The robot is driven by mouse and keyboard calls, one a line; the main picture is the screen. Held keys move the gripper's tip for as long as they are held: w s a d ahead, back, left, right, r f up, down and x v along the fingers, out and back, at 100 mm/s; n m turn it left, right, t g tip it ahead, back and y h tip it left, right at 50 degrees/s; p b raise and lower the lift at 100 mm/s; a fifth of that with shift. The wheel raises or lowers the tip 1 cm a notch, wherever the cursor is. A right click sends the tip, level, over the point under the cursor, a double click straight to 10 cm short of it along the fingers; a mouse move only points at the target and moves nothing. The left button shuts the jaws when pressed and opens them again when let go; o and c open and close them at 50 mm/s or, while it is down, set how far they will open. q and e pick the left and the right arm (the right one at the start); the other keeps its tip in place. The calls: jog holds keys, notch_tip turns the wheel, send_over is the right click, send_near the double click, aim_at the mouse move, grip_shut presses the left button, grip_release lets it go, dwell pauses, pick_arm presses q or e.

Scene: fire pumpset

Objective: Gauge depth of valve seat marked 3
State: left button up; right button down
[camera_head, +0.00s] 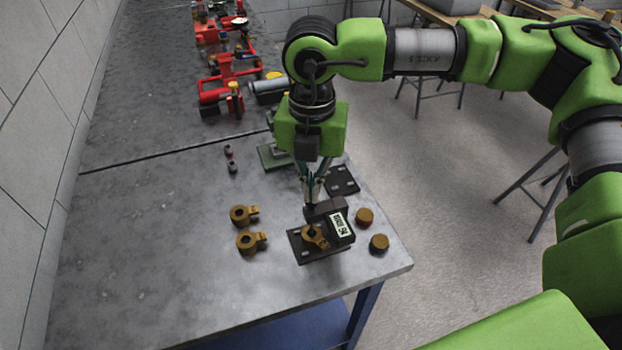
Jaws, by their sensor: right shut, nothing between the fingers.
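Two brass valve bodies, each with a side lug, lie on the bench: one (241,214) farther back, one (249,241) nearer. A third brass piece (316,237) sits in a black fixture plate (303,256), beside a dark block with a white label (340,226). I cannot read a 3 on any of them, and the label is too small to read surely. My right gripper (309,203) points down just behind and above the fixture, its fingers shut and empty. I cannot tell whether the fingertips touch the dark block. My left gripper is not in view.
Two round brass-topped caps (364,217) lie right of the fixture, near the bench edge. A slotted black plate (342,181) and a green-grey block (272,156) lie behind. Two small dark pieces (232,167) stand left. Red pump parts (222,75) are farther back. The bench's left front is clear.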

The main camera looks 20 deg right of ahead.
jog(key=shift+r+p, duration=1.35)
jog(key=shift+r, duration=2.15)
